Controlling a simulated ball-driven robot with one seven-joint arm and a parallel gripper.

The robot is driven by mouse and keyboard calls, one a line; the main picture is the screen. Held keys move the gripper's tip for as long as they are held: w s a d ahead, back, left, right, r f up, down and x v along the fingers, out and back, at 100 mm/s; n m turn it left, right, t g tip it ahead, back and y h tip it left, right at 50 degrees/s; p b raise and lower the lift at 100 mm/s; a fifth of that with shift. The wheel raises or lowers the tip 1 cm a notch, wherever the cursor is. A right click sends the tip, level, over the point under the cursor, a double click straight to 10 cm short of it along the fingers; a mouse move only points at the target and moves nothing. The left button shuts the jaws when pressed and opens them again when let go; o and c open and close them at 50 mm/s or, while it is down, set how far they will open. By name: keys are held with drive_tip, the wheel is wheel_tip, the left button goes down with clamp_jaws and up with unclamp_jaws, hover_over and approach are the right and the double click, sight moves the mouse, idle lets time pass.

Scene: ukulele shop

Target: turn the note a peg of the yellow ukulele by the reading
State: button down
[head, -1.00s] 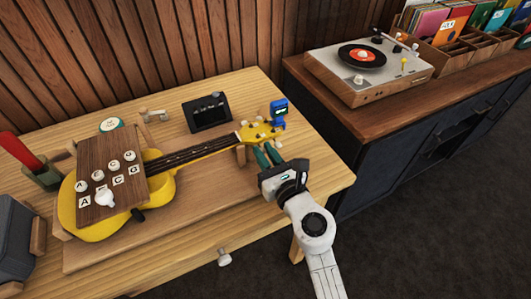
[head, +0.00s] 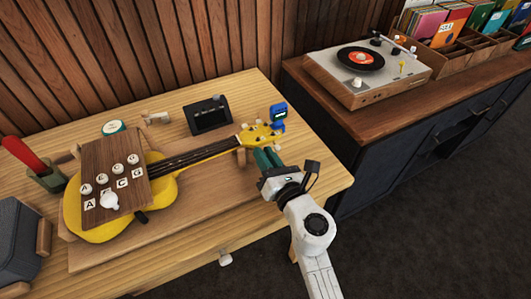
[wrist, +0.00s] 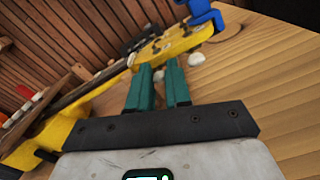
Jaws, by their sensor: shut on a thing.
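The yellow ukulele (head: 100,228) lies on the wooden bench with its neck running toward the upper right. Its headstock (head: 257,134) carries small pale pegs, and a blue clip-on tuner (head: 278,111) sits at its end. The tuner's reading is too small to make out. My gripper (head: 266,150), with green fingers, is at the near side of the headstock. In the wrist view its fingertips (wrist: 158,68) are shut on a white peg (wrist: 158,77), partly hidden between them. Another white peg (wrist: 196,59) shows just right of the fingers. I cannot read which note the held peg belongs to.
A brown board (head: 112,155) with white knobs and letter tiles covers part of the ukulele's body. A black device (head: 208,115) stands behind the neck. A record player (head: 365,70) stands on the cabinet at right.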

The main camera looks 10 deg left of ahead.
drive_tip(key=m+p, duration=0.1)
drive_tip(key=m, duration=0.3)
drive_tip(key=shift+m, duration=0.3)
drive_tip(key=shift+d+f+m+p, duration=0.15)
drive_tip(key=shift+m+p, duration=0.85)
drive_tip(key=shift+m, duration=1.5)
drive_tip(key=c, duration=1.3)
unclamp_jaws()
drive_tip(key=shift+w, duration=0.1)
drive_tip(key=p+v, duration=0.1)
drive_tip(key=v, duration=1)
drive_tip(key=shift+w+p, duration=0.1)
drive_tip(key=shift+p, duration=0.3)
